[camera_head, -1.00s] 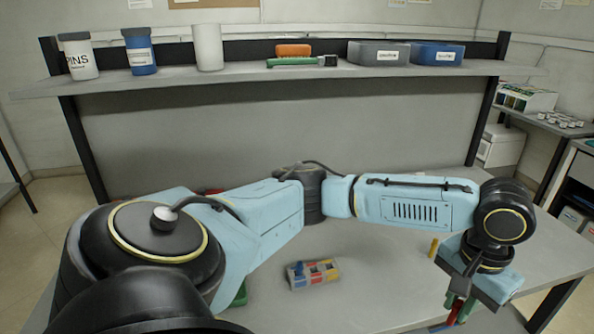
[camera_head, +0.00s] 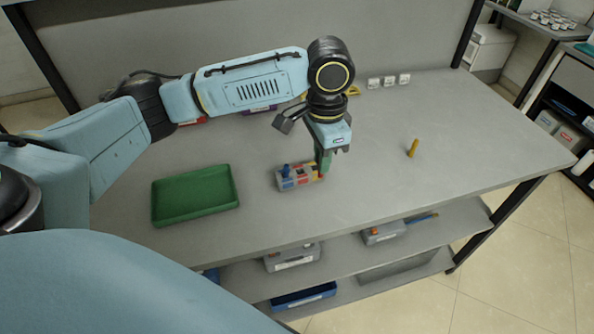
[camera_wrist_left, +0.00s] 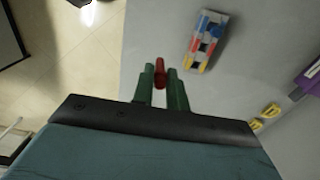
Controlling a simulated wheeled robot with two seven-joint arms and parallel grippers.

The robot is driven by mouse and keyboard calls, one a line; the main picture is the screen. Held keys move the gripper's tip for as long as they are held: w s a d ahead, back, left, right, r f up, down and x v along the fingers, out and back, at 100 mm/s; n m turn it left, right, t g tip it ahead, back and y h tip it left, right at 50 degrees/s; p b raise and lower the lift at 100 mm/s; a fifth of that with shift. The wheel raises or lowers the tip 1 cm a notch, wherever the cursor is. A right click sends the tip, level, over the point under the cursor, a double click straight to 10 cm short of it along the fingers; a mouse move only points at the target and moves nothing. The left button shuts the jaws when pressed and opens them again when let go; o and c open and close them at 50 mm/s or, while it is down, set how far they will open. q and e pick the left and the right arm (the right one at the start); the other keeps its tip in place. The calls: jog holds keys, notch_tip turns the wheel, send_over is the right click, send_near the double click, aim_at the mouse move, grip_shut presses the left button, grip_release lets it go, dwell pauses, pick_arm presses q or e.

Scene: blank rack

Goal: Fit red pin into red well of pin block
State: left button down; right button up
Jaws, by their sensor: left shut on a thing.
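My left gripper (camera_head: 325,160) is shut on the red pin (camera_wrist_left: 160,72), which sticks out between its green fingers, also in the left wrist view (camera_wrist_left: 161,85). In the head view this gripper points down by the right end of the pin block (camera_head: 297,179). The block is grey with coloured patches in red, blue and yellow, and a blue pin (camera_head: 286,170) stands up at its left end. In the wrist view the block (camera_wrist_left: 207,40) lies apart from the pin, up and to the right. The pin's height over the table is hard to tell. My right gripper is out of view.
A yellow pin (camera_head: 412,148) stands on the table to the right. An empty green tray (camera_head: 195,194) lies to the left. Small white labelled blocks (camera_head: 389,81) sit at the back. The table between block and yellow pin is clear. A lower shelf holds bins (camera_head: 293,257).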

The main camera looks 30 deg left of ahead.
pick_arm(q)
jog(key=a+m+p, duration=0.1)
jog(key=m, duration=0.3)
jog(key=m+p, duration=0.6)
jog(key=m, duration=1.7)
send_over(300, 176)
jog(key=w, duration=0.1)
jog(key=f, duration=0.9)
jog(key=shift+w+a, duration=0.1)
jog(key=shift+a, duration=0.3)
jog(key=shift+f, duration=0.1)
jog(key=c, duration=1.4)
grip_release()
